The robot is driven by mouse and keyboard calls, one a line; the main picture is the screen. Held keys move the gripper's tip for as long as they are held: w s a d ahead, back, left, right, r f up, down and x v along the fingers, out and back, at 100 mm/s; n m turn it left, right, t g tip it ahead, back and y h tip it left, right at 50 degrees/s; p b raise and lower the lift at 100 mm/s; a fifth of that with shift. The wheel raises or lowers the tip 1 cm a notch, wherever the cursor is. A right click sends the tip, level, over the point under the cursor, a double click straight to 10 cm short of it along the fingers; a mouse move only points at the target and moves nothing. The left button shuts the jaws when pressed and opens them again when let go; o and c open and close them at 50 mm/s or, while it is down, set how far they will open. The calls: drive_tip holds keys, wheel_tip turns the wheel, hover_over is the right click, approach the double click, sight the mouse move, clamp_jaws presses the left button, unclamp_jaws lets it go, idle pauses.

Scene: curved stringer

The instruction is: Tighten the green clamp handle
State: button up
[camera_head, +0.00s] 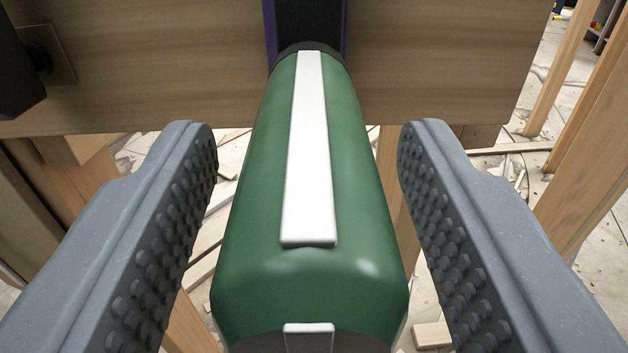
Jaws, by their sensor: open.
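The green clamp handle (260,190) fills the middle of the view. It is a thick rounded grip with a white stripe along its top, and its near end faces me. Its far end meets a dark collar at the clamp's dark bar (308,22), which has purple edges. My gripper (307,140) is open, with one grey studded finger on each side of the handle. A gap shows between each finger and the handle, so neither seems to touch it. The rest of the clamp is hidden or out of frame.
A wide wooden board (440,65) crosses behind the handle. A black part with a plate (50,52) sits on the board at the left. Wooden posts (590,130) stand at the right. Wood scraps lie on the cracked, light floor below.

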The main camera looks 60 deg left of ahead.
drive_tip(key=b+v, duration=0.1)
drive_tip(key=v, duration=1.2)
drive_tip(key=shift+s+d+b, duration=0.25)
drive_tip(key=shift+d+b, duration=0.05)
drive_tip(key=shift+b, duration=0.05)
drive_tip(key=shift+w+f, duration=0.1)
